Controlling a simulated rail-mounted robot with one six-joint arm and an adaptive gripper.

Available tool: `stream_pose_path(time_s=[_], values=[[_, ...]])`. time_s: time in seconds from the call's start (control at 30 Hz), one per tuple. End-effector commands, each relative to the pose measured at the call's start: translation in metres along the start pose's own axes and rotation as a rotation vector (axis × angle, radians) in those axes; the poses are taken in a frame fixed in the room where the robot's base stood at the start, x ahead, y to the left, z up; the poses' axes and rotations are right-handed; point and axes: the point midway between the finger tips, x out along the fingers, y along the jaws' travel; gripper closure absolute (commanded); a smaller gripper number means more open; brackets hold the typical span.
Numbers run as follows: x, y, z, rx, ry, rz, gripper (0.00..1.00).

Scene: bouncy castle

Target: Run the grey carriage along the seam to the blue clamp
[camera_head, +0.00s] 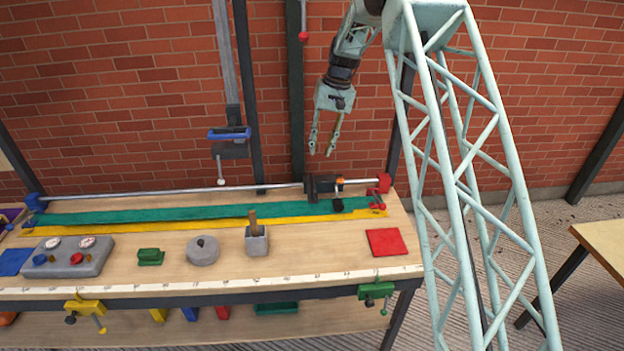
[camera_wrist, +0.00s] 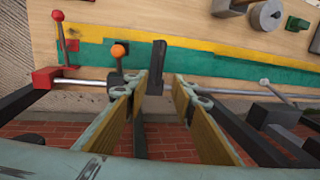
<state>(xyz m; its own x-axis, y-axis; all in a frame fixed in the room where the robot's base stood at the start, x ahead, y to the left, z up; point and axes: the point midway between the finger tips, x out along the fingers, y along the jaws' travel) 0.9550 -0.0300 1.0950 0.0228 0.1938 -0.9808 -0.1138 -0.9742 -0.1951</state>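A dark grey carriage (camera_head: 320,187) with an orange knob (camera_head: 340,182) sits on the metal rail (camera_head: 180,192) near its right end. In the wrist view its dark upright part (camera_wrist: 156,65) shows between my fingers, with the orange knob (camera_wrist: 119,50) to the left. My gripper (camera_head: 321,151) points down above the carriage, open and empty; its fingers (camera_wrist: 162,88) look apart from the carriage. A blue clamp (camera_head: 36,202) sits at the rail's left end. The seam between the green strip (camera_head: 150,214) and yellow strip (camera_head: 150,229) runs alongside the rail.
A red clamp (camera_head: 383,182) with a lever closes the rail's right end. A blue-edged hanging tool (camera_head: 229,134) comes down behind the rail. A gauge box (camera_head: 68,258), a grey disc (camera_head: 203,250) and a grey cup (camera_head: 256,241) stand in front of the strips.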

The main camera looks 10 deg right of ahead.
Motion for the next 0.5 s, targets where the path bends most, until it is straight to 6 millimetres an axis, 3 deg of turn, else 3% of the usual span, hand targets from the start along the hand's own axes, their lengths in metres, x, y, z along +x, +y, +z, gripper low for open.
stream_pose_path(time_s=[0.27, 0.5], values=[[0.011, 0.0, 0.001, 0.0, -0.002, 0.0, 0.76], [0.036, 0.0, 0.001, 0.0, -0.002, 0.0, 0.76]])
